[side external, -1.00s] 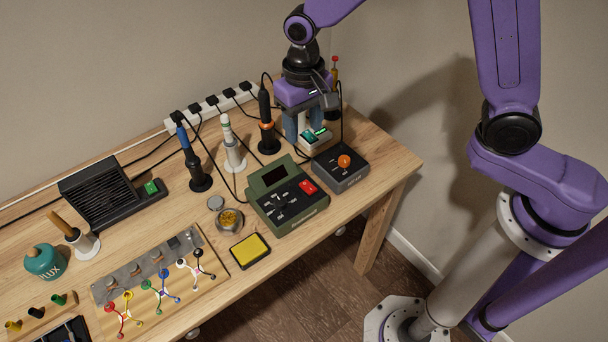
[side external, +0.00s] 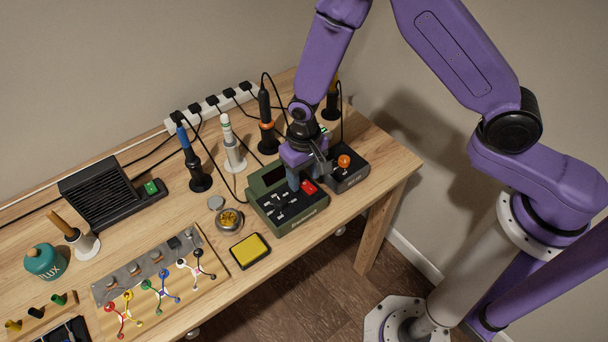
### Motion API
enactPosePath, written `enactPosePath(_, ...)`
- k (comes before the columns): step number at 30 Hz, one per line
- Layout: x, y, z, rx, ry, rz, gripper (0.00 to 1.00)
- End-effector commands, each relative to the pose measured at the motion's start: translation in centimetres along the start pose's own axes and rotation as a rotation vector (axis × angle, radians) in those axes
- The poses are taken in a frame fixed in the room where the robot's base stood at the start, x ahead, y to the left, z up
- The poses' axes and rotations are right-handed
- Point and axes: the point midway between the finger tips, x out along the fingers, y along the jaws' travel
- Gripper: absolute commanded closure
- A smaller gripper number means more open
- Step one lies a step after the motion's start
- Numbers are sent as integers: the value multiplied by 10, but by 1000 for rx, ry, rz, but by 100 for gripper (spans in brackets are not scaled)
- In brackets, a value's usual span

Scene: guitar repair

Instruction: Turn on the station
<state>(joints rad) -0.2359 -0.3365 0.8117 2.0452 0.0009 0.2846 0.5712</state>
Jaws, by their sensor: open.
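My gripper (side external: 301,185) points down over the station's right part, just left of and close to the red switch. Its fingers are largely hidden from this side, and I cannot tell whether they touch the panel. Nothing shows held in it. The station's dark display is partly behind my gripper.
A dark box with an orange knob (side external: 344,161) stands right of the station. Soldering irons in stands, including a blue one (side external: 192,160), and cables are behind. A yellow sponge (side external: 250,250) and a tin of brass wool (side external: 230,219) lie to the left. The bench edge is close in front.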

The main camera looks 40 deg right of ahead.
Motion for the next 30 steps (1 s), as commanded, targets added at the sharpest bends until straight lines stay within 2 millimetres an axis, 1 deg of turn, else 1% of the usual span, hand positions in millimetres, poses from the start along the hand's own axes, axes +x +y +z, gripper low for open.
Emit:
enactPosePath(4, 6, 0, 0, 0, 0, 0, 49)
enactPosePath(12, 7, 0, 0, 0, 0, 0, 49)
enactPosePath(13, 7, 0, 0, 0, 0, 0, 55)
enactPosePath(14, 7, 0, 0, 0, 0, 0, 65)
enactPosePath(15, 7, 0, 0, 0, 0, 0, 78)
enactPosePath(17, 7, 0, 0, 0, 0, 0, 98)
enactPosePath(18, 7, 0, 0, 0, 0, 0, 100)
enactPosePath(24, 7, 1, 0, 0, 7, 3, 100)
enactPosePath(30, 6, 3, 0, 1, 49, 12, 100)
